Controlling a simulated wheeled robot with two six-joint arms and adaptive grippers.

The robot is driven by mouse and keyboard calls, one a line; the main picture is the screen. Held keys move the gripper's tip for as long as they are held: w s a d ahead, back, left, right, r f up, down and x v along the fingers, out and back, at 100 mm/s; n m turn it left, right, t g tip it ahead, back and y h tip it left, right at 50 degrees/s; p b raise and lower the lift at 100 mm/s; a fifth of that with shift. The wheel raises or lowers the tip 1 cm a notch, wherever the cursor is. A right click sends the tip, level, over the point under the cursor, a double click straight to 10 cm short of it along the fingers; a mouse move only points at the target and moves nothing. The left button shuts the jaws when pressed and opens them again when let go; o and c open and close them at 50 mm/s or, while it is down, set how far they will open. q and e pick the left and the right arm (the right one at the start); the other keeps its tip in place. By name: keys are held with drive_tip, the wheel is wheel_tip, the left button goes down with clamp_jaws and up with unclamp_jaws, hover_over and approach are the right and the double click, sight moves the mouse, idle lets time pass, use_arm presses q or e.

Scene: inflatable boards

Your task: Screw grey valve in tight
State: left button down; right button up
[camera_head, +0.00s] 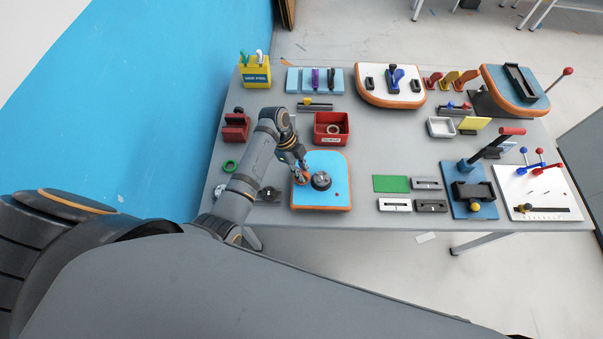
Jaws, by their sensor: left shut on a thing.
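The grey valve (321,181) is a round dark grey piece on the blue inflatable board (335,162) with an orange edge, near the table's front left. My left gripper (301,176) reaches down over this board, just left of the valve's middle. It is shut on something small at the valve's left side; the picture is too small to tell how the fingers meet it. How deep the valve sits in the board is not visible. My right gripper is not in view.
A red bin (331,140) stands just behind the board. A green ring (230,166) lies to the left on the grey table (380,146). A green mat (391,184) and several grey blocks lie to the right. A white board (390,88) stands farther back.

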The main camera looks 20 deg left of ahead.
use_arm(q)
drive_tip(key=shift+w+a+f+m+g+b, duration=0.1)
drive_tip(key=shift+w+m+g+b, duration=0.5)
drive_tip(key=shift+m, duration=0.5)
drive_tip(key=shift+w, duration=0.1)
drive_tip(key=w+m+b, duration=0.1)
drive_tip(key=m, duration=0.2)
drive_tip(key=shift+w+g+y+b, duration=0.3)
drive_tip(key=shift+w+y+b, duration=0.05)
drive_tip(key=shift+y, duration=0.05)
drive_tip(key=shift+w+m, duration=0.1)
drive_tip(key=shift+m, duration=0.2)
